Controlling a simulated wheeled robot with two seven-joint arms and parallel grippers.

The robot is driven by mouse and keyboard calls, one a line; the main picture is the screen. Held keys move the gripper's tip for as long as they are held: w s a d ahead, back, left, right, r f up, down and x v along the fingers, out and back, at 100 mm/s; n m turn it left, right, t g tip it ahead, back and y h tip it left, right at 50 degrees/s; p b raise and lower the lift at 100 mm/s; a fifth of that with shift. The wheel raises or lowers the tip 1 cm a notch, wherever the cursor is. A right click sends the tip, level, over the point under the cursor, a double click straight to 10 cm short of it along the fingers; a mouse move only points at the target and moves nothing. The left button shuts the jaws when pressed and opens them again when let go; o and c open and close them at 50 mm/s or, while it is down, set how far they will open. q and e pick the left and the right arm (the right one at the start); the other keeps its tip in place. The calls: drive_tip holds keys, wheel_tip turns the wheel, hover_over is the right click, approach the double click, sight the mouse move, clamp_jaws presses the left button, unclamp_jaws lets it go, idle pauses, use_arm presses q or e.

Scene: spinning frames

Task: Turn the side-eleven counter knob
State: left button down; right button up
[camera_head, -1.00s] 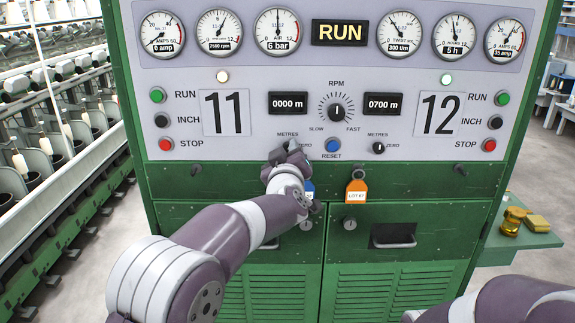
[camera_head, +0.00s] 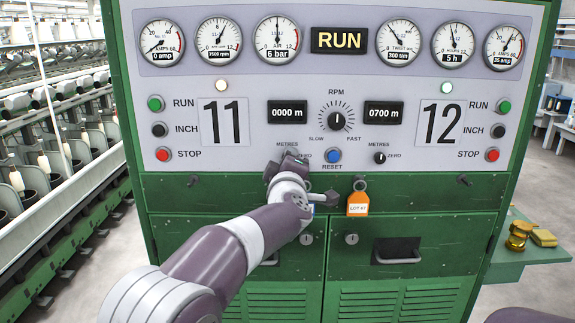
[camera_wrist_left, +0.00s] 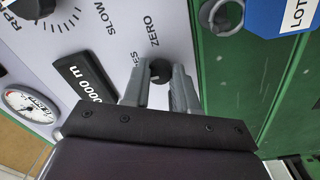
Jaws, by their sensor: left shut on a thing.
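The side-eleven counter knob is a small black knob (camera_wrist_left: 160,70) beside the word ZERO. It sits between the two grey fingers of my left gripper (camera_wrist_left: 159,88) in the left wrist view, and the gripper is shut on it. My right gripper is out of view.
The similar side-twelve knob (camera_head: 380,158) is to the right, under a 0700 m display (camera_head: 383,112). The blue RESET button (camera_head: 334,156) and RPM dial (camera_head: 336,121) lie close to my left gripper. An orange lot tag (camera_head: 358,203) hangs below; a blue tag (camera_wrist_left: 285,18) hangs near my gripper.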

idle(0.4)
use_arm(q)
drive_tip(key=c, duration=0.9)
unclamp_jaws()
drive_tip(key=s+b, duration=0.1)
drive_tip(key=s, duration=0.3)
drive_tip(key=s+b, duration=0.1)
drive_tip(key=s, duration=0.3)
drive_tip(key=s+b, duration=0.2)
drive_tip(key=s, duration=0.2)
drive_tip(key=shift+s+f, duration=0.3)
drive_tip(key=shift+s, duration=0.05)
